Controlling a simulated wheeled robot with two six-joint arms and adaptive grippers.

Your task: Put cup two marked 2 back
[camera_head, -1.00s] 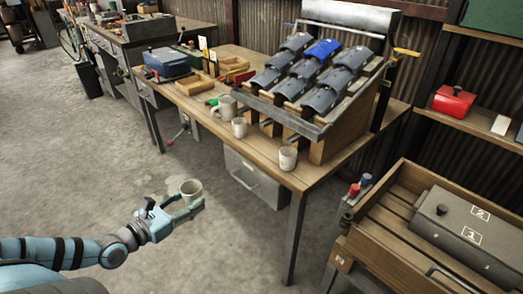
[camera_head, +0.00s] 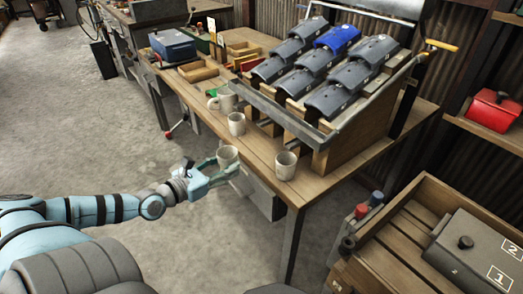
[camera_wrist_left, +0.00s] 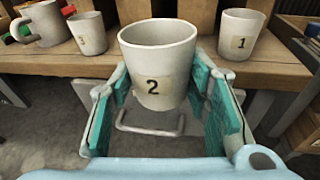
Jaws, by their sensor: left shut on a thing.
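The cup marked 2 (camera_wrist_left: 157,62) is a whitish cup, upright between the teal finger pads of my left gripper (camera_wrist_left: 160,95) in the left wrist view. In the head view my left gripper (camera_head: 215,176) is shut on this cup (camera_head: 228,157), just in front of the workbench's front edge. A cup marked 1 (camera_wrist_left: 239,35) stands on the bench to the right of it, and it also shows in the head view (camera_head: 286,166). Another cup (camera_wrist_left: 88,33), its mark unclear, stands to the left, also in the head view (camera_head: 236,124). My right gripper is not in view.
A mug (camera_head: 224,100) stands behind the cups on the workbench (camera_head: 262,147). A rack (camera_head: 345,128) of dark grey units and one blue one rises behind them. A wooden cart (camera_head: 405,228) with a grey box is at the right. Bare bench shows between the two standing cups.

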